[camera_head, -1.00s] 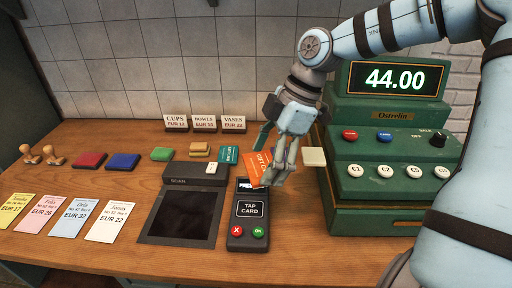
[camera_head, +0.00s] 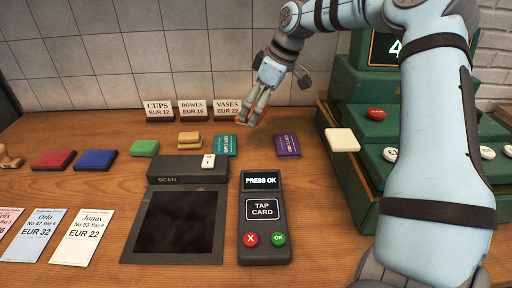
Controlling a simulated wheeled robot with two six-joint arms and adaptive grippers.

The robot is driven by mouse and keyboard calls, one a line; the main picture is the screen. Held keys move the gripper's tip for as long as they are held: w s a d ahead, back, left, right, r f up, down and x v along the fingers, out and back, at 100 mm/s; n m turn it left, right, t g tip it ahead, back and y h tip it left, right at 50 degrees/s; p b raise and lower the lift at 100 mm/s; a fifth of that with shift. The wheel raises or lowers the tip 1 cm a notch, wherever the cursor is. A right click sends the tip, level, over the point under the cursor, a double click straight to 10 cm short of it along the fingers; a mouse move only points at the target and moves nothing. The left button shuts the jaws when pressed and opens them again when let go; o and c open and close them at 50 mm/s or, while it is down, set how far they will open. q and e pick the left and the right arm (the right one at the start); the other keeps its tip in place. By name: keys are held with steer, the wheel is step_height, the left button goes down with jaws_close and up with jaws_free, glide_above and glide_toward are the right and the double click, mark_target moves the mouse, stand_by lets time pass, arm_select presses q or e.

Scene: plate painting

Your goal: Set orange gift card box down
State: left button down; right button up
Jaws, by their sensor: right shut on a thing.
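My right gripper (camera_head: 251,112) is shut on the orange gift card box (camera_head: 264,112), at the back of the wooden counter near the wall. Only thin orange edges of the box show around the fingers; the rest is hidden. I cannot tell whether the box touches the counter. A teal gift card box (camera_head: 222,145) lies in front of it to the left, and a purple gift card box (camera_head: 287,145) lies to the right. My left gripper is not in view.
The card terminal (camera_head: 263,215) reads PRESS OK, beside the dark scan pad (camera_head: 175,222). The green cash register (camera_head: 352,100) stands at the right, partly behind my right arm. The VASES sign (camera_head: 227,108) stands close left of the gripper.

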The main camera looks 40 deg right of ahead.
glide_above(255, 148)
steer(key=s, duration=0.1)
steer(key=f, duration=0.3)
steer(key=d+f, duration=0.1)
steer(key=f, duration=0.1)
steer(key=shift+b, duration=0.35)
steer(key=f, duration=0.2)
steer(key=f+b, duration=0.1)
steer(key=f, duration=0.1)
steer(key=shift+a+f, duration=0.2)
steer(key=shift+f, duration=0.2)
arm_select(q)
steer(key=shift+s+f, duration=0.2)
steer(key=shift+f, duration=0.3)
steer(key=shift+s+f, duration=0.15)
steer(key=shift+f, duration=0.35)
arm_select(e)
steer(key=shift+s+f, duration=0.1)
steer(key=shift+f, duration=0.05)
steer(key=o, duration=1)
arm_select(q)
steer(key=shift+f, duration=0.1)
